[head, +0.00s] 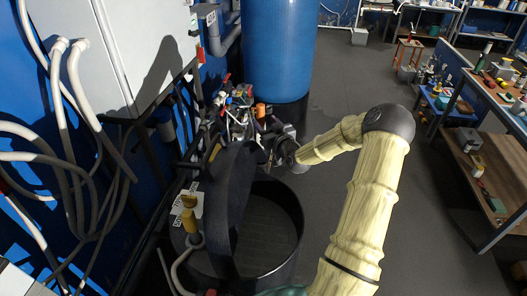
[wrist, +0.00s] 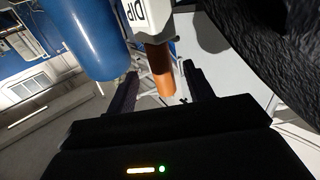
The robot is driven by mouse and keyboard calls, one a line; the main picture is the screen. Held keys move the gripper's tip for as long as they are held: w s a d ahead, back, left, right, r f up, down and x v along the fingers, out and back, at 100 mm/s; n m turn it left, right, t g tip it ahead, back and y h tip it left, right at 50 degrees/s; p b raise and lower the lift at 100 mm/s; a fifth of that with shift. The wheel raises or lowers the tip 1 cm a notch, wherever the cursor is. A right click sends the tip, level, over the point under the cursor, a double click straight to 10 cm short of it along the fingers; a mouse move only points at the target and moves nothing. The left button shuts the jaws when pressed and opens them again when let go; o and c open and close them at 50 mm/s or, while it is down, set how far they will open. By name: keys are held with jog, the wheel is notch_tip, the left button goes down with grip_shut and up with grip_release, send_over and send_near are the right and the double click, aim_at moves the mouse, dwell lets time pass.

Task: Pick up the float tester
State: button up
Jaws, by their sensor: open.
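My gripper (wrist: 160,92) is open in the wrist view, with its two dark fingers apart. An orange-brown cylinder (wrist: 159,78) shows beyond and between the fingertips, below a white part (wrist: 148,24) with dark lettering that seems to read "DIP". The fingers do not visibly touch the cylinder. I cannot tell for sure that this is the float tester. In the head view, my gripper (head: 272,138) is at the end of my pale arm, close to a cluster of pipes and valves. A small orange piece (head: 260,110) shows just behind it.
A black tub (head: 298,222) with a raised dark lid (head: 232,200) stands below my gripper. A tall blue tank (head: 278,50) is behind. Pipes and valves (head: 232,115) crowd the left wall, by a grey cabinet (head: 140,45). The floor to the right is open, up to a workbench (head: 482,165).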

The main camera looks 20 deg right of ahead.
aim_at(262, 119)
jog(key=shift+w+a+p, duration=0.15)
jog(key=shift+w+p, duration=0.9)
jog(key=shift+w, duration=1.3)
grip_shut()
